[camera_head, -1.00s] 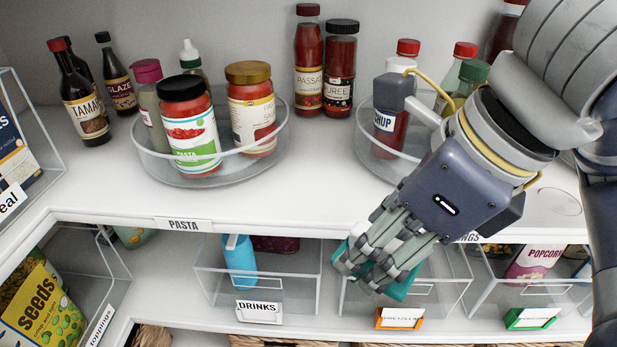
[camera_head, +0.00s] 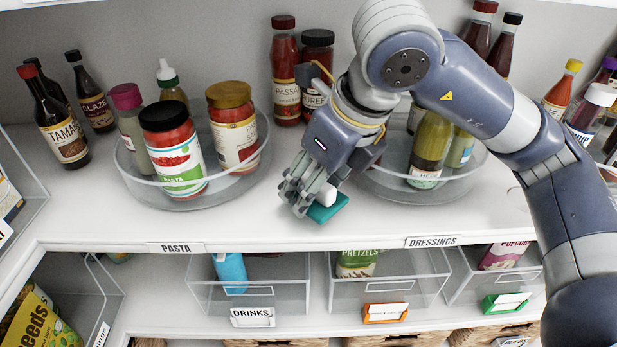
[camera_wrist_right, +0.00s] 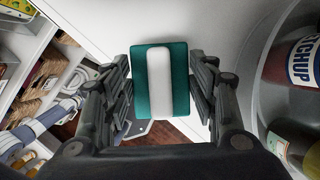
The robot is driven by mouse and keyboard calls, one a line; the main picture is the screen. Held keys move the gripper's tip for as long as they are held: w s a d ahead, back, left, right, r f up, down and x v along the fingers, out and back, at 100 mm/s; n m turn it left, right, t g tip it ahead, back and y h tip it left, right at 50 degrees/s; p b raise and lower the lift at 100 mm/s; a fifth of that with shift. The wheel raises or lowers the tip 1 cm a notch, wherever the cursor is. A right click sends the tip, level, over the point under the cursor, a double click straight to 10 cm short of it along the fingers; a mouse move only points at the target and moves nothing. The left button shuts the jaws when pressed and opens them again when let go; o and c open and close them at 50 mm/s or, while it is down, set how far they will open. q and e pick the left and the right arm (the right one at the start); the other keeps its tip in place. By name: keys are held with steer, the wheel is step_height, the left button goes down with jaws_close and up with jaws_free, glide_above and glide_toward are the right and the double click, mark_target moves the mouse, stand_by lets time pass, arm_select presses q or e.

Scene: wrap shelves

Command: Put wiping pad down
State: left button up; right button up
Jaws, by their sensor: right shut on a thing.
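The wiping pad (camera_head: 327,207) is a teal block with a white grip. It is just above or on the white shelf top, near the front edge, between two clear turntables; I cannot tell if it touches the shelf. My right gripper (camera_head: 312,192) is shut on it, with the fingers around its sides. In the right wrist view the pad (camera_wrist_right: 181,82) sits between the two fingers, its white grip facing the camera. My left gripper is in neither view.
The left turntable (camera_head: 190,196) holds sauce jars and bottles; the right turntable (camera_head: 460,185) holds dressing bottles. Dark bottles (camera_head: 66,135) stand at the back left. Clear bins (camera_head: 250,297) line the shelf below.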

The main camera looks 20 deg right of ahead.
steer(key=shift+w, duration=0.65)
steer(key=shift+w+p, duration=0.55)
step_height(320, 180, down, 4)
steer(key=shift+r+p, duration=0.2)
steer(key=shift+p, duration=0.55)
steer(key=shift+s, duration=0.1)
steer(key=shift+f, duration=0.1)
steer(key=shift+a+f, duration=0.1)
steer(key=o, duration=1)
steer(key=shift+o, duration=0.2)
